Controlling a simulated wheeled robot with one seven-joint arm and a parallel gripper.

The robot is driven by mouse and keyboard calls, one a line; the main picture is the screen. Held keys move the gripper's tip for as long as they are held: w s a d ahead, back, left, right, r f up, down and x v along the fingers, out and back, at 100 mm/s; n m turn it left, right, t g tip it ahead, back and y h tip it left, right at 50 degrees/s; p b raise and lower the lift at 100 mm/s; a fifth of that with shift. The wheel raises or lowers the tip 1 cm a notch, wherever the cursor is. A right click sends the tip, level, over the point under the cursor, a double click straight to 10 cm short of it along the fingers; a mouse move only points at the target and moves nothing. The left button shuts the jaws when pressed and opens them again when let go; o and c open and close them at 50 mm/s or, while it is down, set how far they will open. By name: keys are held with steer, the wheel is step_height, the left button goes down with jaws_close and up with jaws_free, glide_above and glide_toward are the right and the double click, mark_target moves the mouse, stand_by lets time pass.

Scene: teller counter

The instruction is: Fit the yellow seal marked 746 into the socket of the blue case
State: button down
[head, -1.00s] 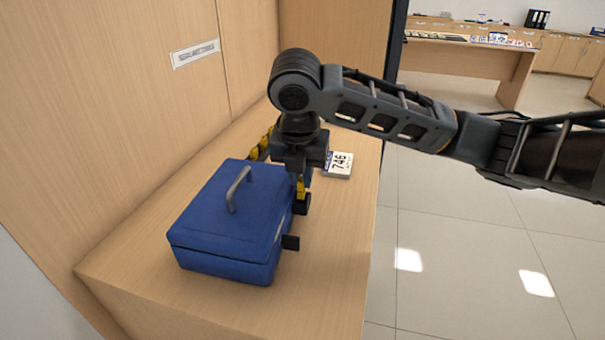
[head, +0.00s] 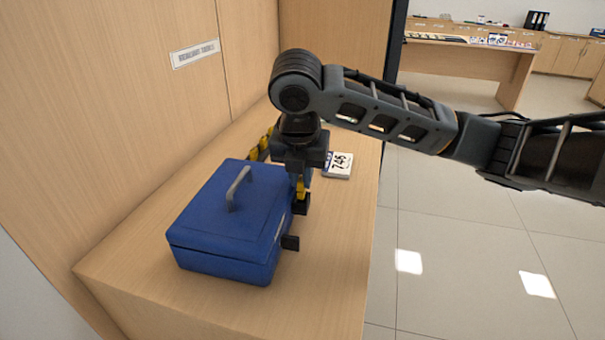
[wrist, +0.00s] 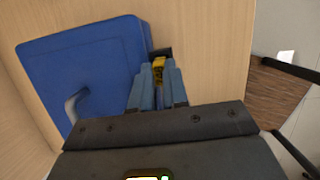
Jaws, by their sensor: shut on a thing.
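The blue case (head: 225,225) stands closed on the wooden counter, its grey handle raised; it also fills the left of the wrist view (wrist: 85,55). Two black fittings stick out of its right side, a far one (head: 302,207) and a near one (head: 290,242). My gripper (head: 301,180) points down beside the case's far right side, shut on a yellow seal (head: 301,189). In the wrist view the seal (wrist: 158,64) shows between my fingertips (wrist: 158,80), right at the far black fitting (wrist: 163,52). I cannot tell whether it sits inside. Its marking is not readable.
A white card or pad (head: 338,165) with a printed number lies behind and right of my gripper. More yellow pieces (head: 261,145) show behind the case, partly hidden by my arm. A wooden wall bounds the left; the counter's right edge is close. Its front right is clear.

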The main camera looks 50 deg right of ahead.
mark_target(302, 193)
steer(key=shift+s+a+f+g, duration=0.15)
steer(key=shift+s+a+f, duration=0.05)
steer(key=shift+f, duration=0.7)
steer(key=shift+s+a+f+g, duration=0.15)
steer(key=shift+f, duration=0.7)
steer(key=c, duration=1.3)
jaws_free()
steer(key=shift+c, duration=0.2)
steer(key=shift+r, duration=0.1)
steer(key=shift+o, duration=0.7)
steer(key=shift+w+r+p, duration=0.15)
steer(key=shift+r+p, duration=0.7)
steer(key=shift+r, duration=0.2)
steer(key=shift+w+r+p, duration=0.1)
steer(key=shift+r+p, duration=0.7)
steer(key=shift+r, duration=0.2)
steer(key=shift+d+r+p, duration=0.1)
steer(key=shift+r+p, duration=0.25)
steer(key=shift+r, duration=0.25)
